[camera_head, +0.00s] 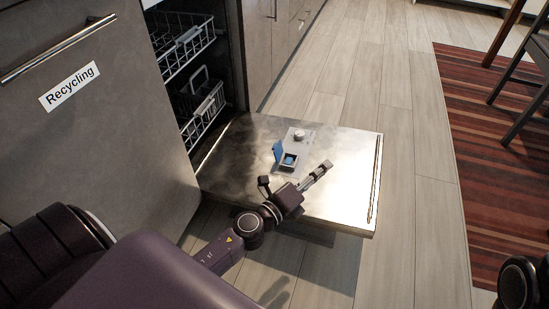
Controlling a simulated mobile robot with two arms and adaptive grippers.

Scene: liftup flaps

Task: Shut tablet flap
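The tablet flap (278,151) is a small blue lid standing open, tilted up at the left side of its compartment. The compartment (289,161) shows blue inside and sits in a pale dispenser panel on the inner face of the dishwasher door (345,150). The door is folded down flat. My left gripper (295,175) is over the door, just nearer to me than the compartment. Its fingers are spread, with nothing between them, and it appears apart from the flap. My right gripper is not in view; only a dark part of my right arm shows at the lower right edge.
A round knob (299,135) sits on the panel beyond the compartment. Dishwasher racks (203,103) are inside at the upper left. A cabinet front marked Recycling (90,140) stands at left. Wood floor (420,170) is free right of the door, before a striped rug (490,150) and chair.

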